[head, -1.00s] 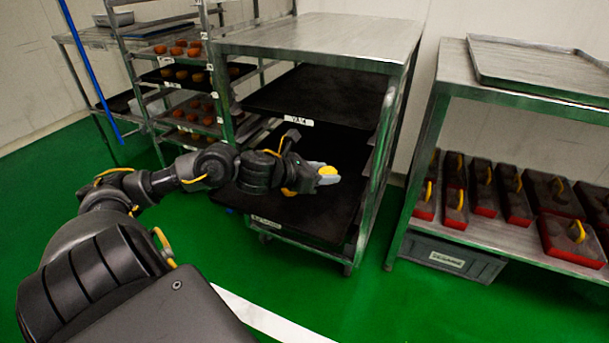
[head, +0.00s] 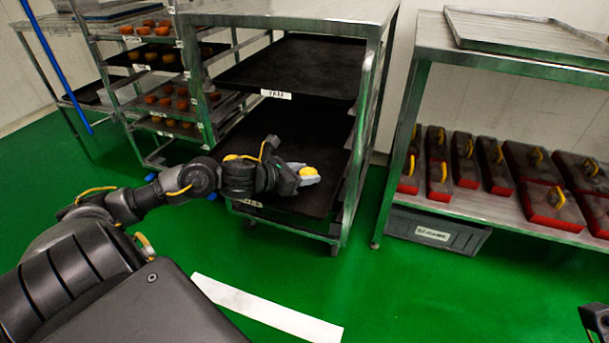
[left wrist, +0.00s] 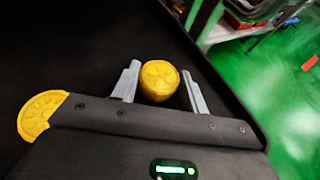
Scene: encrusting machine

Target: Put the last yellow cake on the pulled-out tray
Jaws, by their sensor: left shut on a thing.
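My left gripper (head: 308,174) is shut on a yellow cake (head: 309,171), over the right part of the lower black tray (head: 310,135). The left wrist view shows the round cake (left wrist: 160,80) between the two grey fingers (left wrist: 159,88). I cannot tell whether it touches the tray. A second yellow cake (left wrist: 40,116) shows at the left, partly hidden by the gripper body. The lower tray sticks out toward me from the metal rack. A dark piece of my right arm, perhaps its gripper (head: 597,319), shows at the lower right edge; its jaws are unclear.
An upper black tray (head: 295,65) is above the lower one. The rack's right post (head: 357,150) stands close to the gripper. A shelf rack with brown cakes (head: 165,58) is at the left. A metal table (head: 520,75) with red-based blocks (head: 505,165) stands right. Green floor is open in front.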

